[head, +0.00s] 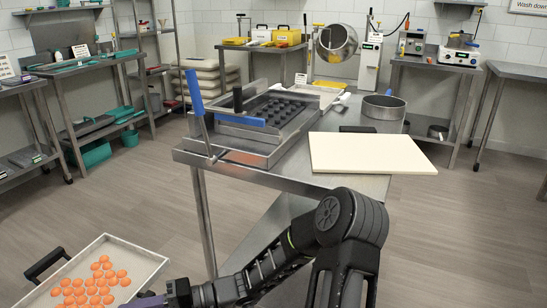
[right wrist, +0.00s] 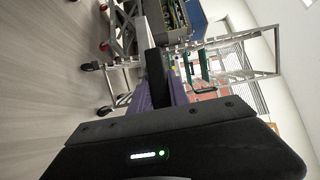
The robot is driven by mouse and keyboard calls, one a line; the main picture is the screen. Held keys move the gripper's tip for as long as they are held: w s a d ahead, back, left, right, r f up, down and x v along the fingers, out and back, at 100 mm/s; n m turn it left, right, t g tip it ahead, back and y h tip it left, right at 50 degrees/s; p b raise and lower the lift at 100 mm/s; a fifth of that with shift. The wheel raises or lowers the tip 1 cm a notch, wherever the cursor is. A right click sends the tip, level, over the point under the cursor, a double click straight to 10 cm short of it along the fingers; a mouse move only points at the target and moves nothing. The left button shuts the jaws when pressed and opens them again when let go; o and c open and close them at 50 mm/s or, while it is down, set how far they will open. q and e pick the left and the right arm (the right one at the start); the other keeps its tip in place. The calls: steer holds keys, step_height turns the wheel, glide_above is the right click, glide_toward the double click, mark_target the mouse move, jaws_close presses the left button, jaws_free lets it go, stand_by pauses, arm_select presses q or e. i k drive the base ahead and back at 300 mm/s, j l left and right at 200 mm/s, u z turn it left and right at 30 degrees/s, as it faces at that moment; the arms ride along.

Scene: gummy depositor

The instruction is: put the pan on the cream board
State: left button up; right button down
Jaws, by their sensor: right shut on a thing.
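The pan (head: 137,254) is a shallow, pale rectangular tray holding several orange round pieces, at the lower left of the head view. Its left black handle (head: 47,263) is free; its near part is cut off by the frame. My right gripper (head: 150,301) has purple fingers at the pan's near right side. In the right wrist view the fingers are shut on a black handle (right wrist: 156,72), with the pan seen nearly edge-on beyond it. The cream board (head: 370,154) lies flat on the steel table's right part, bare. My left gripper is not in view.
The steel table (head: 290,183) also carries a mould frame (head: 262,122) with blue-handled levers, and a round metal pot (head: 383,107) behind the board. Shelving (head: 90,105) stands at the left. Floor (head: 120,205) between shelving and table is clear.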

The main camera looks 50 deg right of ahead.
mark_target(401, 155)
steer(key=k+z, duration=0.4)
steer(key=k+l+z, duration=0.15)
steer(key=k+z, duration=0.2)
steer(key=k+l+z, duration=0.25)
steer(key=z, duration=0.15)
steer(key=i+z, duration=0.2)
steer(key=z, duration=0.25)
steer(key=i+j+z, duration=0.1)
steer(key=z, duration=0.4)
steer(key=i+j, duration=0.05)
